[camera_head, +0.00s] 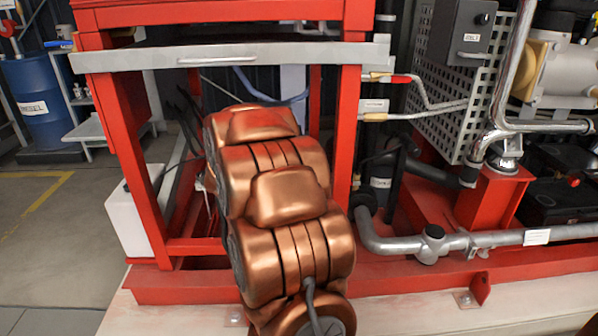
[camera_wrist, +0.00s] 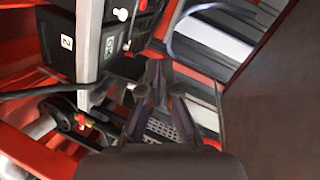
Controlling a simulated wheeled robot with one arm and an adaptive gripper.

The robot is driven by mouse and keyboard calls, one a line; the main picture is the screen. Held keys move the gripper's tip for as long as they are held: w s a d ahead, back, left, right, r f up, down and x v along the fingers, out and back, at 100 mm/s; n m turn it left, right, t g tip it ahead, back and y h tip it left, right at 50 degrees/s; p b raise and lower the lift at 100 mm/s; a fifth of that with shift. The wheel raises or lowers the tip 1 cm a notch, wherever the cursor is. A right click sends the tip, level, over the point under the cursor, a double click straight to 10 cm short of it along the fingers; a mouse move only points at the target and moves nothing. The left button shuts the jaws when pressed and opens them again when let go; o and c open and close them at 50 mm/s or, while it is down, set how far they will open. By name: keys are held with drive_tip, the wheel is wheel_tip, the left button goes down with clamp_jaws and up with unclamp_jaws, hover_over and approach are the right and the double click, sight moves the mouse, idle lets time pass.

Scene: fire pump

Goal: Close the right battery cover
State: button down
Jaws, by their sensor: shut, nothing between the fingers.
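My gripper (camera_wrist: 158,88) shows in the wrist view as dark fingers close together, shut and empty. It is near a black box (camera_wrist: 60,45) marked "2" and another dark box marked "GK" (camera_wrist: 112,48), which look like batteries. In the head view my copper arm reaches into the red frame and hides the gripper. A grey panel edge with a bar handle (camera_head: 215,62) runs across the top of the frame; it may be a raised cover, but I cannot tell whether it is the right battery cover.
Red frame posts (camera_head: 352,130) stand either side of my arm. Hoses (camera_head: 420,90) and a thick grey pipe (camera_head: 430,243) lie to the right. A white container (camera_head: 125,222) and a blue diesel barrel (camera_head: 40,100) stand left. A dark brown surface (camera_wrist: 280,95) fills the wrist view's right side.

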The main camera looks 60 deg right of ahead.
drive_tip(key=s+d+f+m+g+h+b, duration=0.3)
drive_tip(key=s+d+f+m+h+b, duration=0.15)
drive_tip(key=d, duration=0.35)
drive_tip(key=s+d+f+m+g+h+b, duration=0.2)
drive_tip(key=s+d+f+m+h+b, duration=0.15)
drive_tip(key=s+d, duration=0.35)
drive_tip(key=w+b+x, duration=0.1)
drive_tip(key=b+x, duration=0.1)
drive_tip(key=x, duration=0.9)
drive_tip(key=shift+w+a+f+y+b, duration=0.1)
drive_tip(key=shift+w+a+b, duration=0.1)
drive_tip(key=shift+w+a, duration=0.25)
drive_tip(key=shift+w+a+y+b, duration=0.15)
drive_tip(key=shift+w+a, duration=0.1)
drive_tip(key=shift+w, duration=0.35)
drive_tip(key=shift+w+a+f+y+b, duration=0.1)
drive_tip(key=shift+w+a+b, duration=0.1)
drive_tip(key=shift+w+a, duration=0.25)
drive_tip(key=shift+w+d, duration=0.1)
drive_tip(key=shift+w+r, duration=0.1)
